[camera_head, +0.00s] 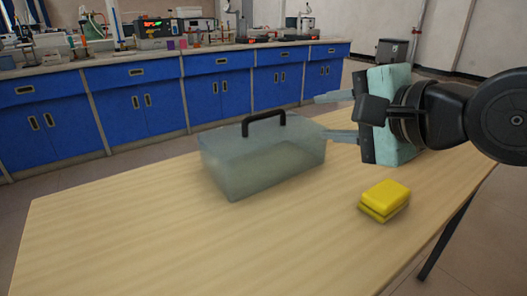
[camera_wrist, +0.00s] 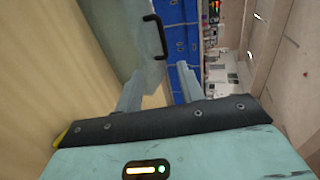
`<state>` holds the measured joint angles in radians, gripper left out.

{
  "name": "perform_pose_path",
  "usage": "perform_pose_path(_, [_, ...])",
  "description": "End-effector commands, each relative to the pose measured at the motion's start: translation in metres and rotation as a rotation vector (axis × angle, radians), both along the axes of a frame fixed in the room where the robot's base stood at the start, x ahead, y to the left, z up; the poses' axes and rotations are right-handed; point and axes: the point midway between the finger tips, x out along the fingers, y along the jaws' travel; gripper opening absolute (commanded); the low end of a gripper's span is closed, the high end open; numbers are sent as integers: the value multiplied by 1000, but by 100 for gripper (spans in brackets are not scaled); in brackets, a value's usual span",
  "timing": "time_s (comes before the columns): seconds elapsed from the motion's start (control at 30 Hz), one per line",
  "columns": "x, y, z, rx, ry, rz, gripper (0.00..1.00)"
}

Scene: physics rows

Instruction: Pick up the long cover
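The long cover (camera_head: 262,160) is a translucent grey-green box shape with a black arched handle (camera_head: 264,121) on top. It sits on the wooden table, and something paler shows dimly through its side. My gripper (camera_head: 335,116) is open and empty, to the right of the cover and at about handle height in the picture, its fingers pointing left. In the wrist view the cover (camera_wrist: 110,40) is at the top, with its handle (camera_wrist: 154,36) beyond the two spread fingers (camera_wrist: 160,92). A gap shows between the fingers and the handle.
A yellow block (camera_head: 384,200), seemingly two stacked pieces, lies on the wooden table (camera_head: 130,230) right of the cover, below my gripper in the picture. The table's left and front are clear. Blue lab cabinets (camera_head: 140,105) with equipment on top stand behind.

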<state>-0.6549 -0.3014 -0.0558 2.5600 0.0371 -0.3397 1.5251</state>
Motion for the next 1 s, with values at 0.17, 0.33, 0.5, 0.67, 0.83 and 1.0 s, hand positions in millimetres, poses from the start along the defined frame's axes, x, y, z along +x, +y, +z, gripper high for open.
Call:
perform_pose_path(0.17, [11, 9, -1, 2, 7, 4, 38])
perform_pose_path(0.33, [29, 20, -12, -3, 3, -1, 38])
perform_pose_path(0.5, [42, 28, -11, -7, 4, -4, 38])
perform_pose_path(0.67, [48, 32, -14, -9, 4, -6, 38])
perform_pose_path(0.83, [53, 35, -16, -8, 3, -5, 38])
perform_pose_path(1.0, [55, 37, -19, -6, 5, 0, 38])
